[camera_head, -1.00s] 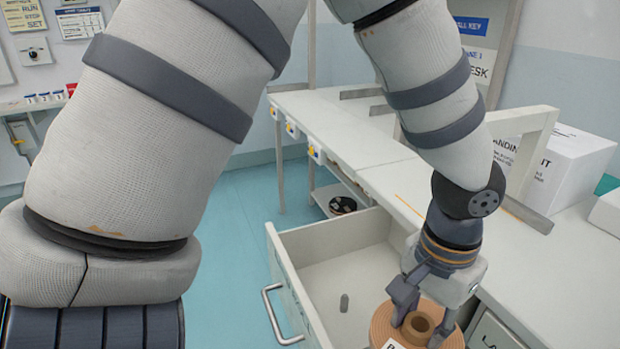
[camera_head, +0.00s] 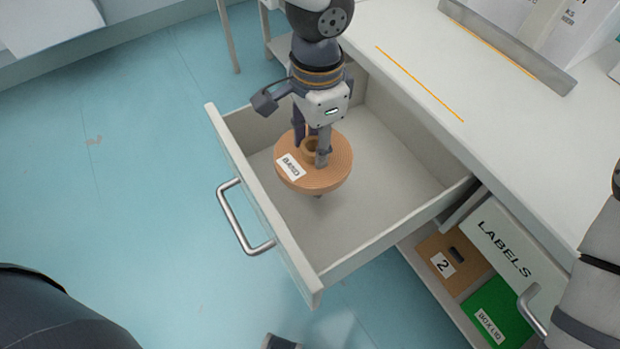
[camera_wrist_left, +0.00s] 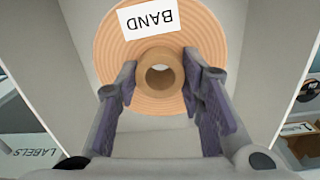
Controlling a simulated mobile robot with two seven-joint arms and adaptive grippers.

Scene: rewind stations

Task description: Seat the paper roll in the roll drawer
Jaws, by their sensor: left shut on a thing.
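The paper roll (camera_head: 335,172) is a flat tan disc with a raised core and a white label reading BAND. My left gripper (camera_head: 312,148) is shut on the core from above. In the left wrist view the fingers (camera_wrist_left: 158,82) stand on either side of the core, and the roll (camera_wrist_left: 110,45) lies face-on. The open roll drawer (camera_head: 285,228) is below, with the roll over its inside. A small grey peg (camera_head: 318,196) shows just under the roll's near edge; most of it is hidden. The roll appears held above the drawer floor. My right gripper is not in view.
The drawer has a metal handle (camera_head: 240,222) and sticks out from a white desk (camera_head: 440,60). Beside it are a LABELS drawer (camera_head: 500,245), a brown box (camera_head: 455,262) marked 2 and a green box (camera_head: 495,312).

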